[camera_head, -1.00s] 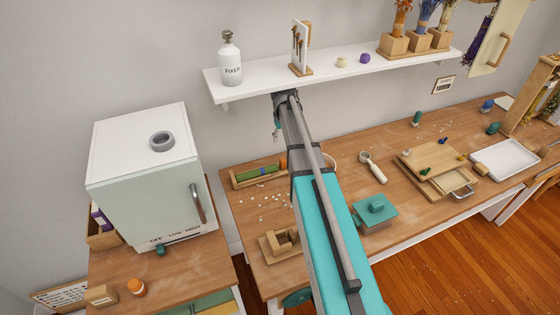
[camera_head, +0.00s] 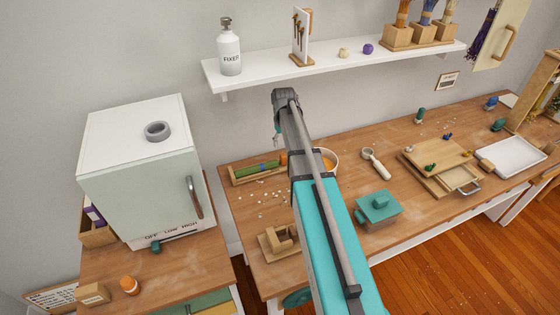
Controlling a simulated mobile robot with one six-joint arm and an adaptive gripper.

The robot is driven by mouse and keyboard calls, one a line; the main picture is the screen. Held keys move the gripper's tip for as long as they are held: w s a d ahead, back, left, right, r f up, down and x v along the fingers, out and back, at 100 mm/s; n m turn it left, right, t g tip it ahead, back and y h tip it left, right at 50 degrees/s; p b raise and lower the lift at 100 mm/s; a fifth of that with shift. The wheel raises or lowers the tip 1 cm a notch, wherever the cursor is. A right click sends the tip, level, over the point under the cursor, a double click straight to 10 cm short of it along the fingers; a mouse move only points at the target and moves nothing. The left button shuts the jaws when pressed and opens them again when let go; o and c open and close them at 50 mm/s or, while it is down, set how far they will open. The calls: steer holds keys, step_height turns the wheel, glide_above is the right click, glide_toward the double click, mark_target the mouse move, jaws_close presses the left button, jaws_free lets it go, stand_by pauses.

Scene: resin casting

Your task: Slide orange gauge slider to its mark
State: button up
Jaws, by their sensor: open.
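A wooden gauge (camera_head: 240,181) with a green strip lies at the back left of the workbench. A small blue band (camera_head: 262,168) shows on the green strip. The orange slider (camera_head: 283,159) is at the gauge's right end, partly beside my arm. My gripper (camera_head: 277,139) hangs from the far end of my arm, above and near the gauge's right end. It is small and partly hidden by my arm, and it is open. I see nothing in it. Whether it touches anything cannot be told.
A white bowl with orange contents (camera_head: 328,159) stands just right of my arm. A white shelf (camera_head: 300,76) with a bottle (camera_head: 229,50) is above. A pale oven (camera_head: 150,190) stands at left. A teal lidded box (camera_head: 378,207) and pale crumbs (camera_head: 270,197) lie on the bench.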

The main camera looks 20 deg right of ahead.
mark_target(283, 155)
steer(key=shift+f+b, duration=3.3)
steer(key=shift+f, duration=0.3)
jaws_close()
